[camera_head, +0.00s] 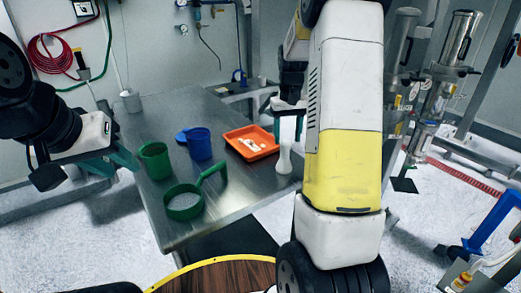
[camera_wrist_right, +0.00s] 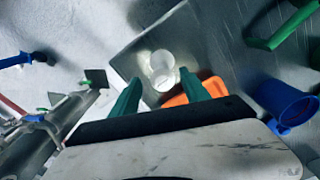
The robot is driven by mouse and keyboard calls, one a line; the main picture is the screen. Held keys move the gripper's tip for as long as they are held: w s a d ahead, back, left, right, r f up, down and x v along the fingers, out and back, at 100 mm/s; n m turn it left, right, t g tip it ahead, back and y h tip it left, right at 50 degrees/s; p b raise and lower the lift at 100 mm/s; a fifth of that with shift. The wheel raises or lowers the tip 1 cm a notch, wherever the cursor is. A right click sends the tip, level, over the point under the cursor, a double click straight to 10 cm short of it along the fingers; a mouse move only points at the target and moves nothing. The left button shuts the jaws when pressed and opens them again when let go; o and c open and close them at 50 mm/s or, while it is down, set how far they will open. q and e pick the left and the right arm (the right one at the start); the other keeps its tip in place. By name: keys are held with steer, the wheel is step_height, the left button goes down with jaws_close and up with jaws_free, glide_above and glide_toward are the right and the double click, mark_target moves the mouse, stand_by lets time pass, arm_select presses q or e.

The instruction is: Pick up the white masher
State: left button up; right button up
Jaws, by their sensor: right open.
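The white masher (camera_head: 285,158) stands upright on the metal table near its right edge, beside the orange tray. My right gripper (camera_head: 289,105) is open at the masher's upper part. In the right wrist view, the masher (camera_wrist_right: 162,68) shows as white round shapes seen from above. They lie between and just beyond the two green fingertips of my right gripper (camera_wrist_right: 160,88). I cannot tell whether the fingers touch it. My left gripper (camera_head: 112,163) is empty, left of the table, with its teal fingers apart.
The orange tray (camera_head: 236,135) holds a small pale item. A blue cup (camera_head: 199,145), a green cup (camera_head: 155,160) and a green sifter (camera_head: 184,204) with a handle stand on the table (camera_head: 235,205) left of the masher. Metal equipment (camera_head: 440,80) stands at right.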

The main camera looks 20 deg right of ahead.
mark_target(285, 152)
steer(key=f, duration=0.5)
steer(key=w+f, duration=0.1)
steer(key=f, duration=0.1)
steer(key=shift+a+f, duration=0.1)
steer(key=shift+f, duration=0.1)
jaws_close()
